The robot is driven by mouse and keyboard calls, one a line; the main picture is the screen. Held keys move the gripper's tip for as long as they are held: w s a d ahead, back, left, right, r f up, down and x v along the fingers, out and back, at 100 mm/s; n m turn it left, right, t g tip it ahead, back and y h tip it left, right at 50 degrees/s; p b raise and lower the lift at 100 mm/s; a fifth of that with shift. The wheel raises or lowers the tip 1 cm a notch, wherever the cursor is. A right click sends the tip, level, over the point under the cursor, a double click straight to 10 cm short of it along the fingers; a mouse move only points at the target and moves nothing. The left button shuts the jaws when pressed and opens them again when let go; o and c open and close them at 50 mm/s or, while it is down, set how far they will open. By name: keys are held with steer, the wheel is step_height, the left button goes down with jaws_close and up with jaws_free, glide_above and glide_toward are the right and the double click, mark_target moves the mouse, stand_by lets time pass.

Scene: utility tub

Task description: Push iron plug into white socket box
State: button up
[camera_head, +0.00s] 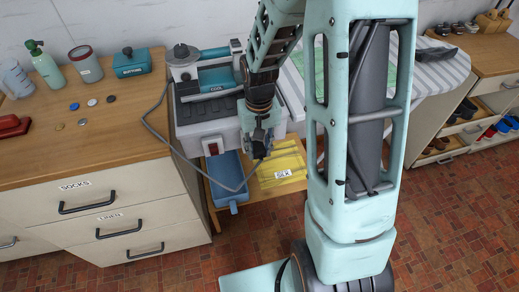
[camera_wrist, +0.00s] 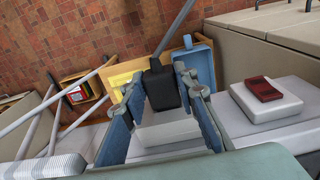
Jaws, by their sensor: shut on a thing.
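My gripper (camera_head: 259,140) is shut on the iron plug, a dark block that shows between the fingers in the wrist view (camera_wrist: 162,86). In the head view the plug (camera_head: 259,151) is small at the fingertips. A grey cord (camera_head: 160,136) loops from the iron (camera_head: 182,58) down and back up toward the plug. A white block (camera_wrist: 165,132) lies beyond the fingers in the wrist view and looks like the socket box; the gripper hides it in the head view. I cannot tell whether plug and box touch.
A white box with a red switch (camera_wrist: 264,90) sits beside the gripper, also in the head view (camera_head: 212,145). A blue tray (camera_head: 228,178) and yellow cloth (camera_head: 280,170) lie below. A wooden-topped drawer cabinet (camera_head: 90,195) stands left, bearing bottles and small discs.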

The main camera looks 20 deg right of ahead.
stand_by(0.4)
steer(key=o, duration=1.2)
steer(key=shift+w, duration=0.1)
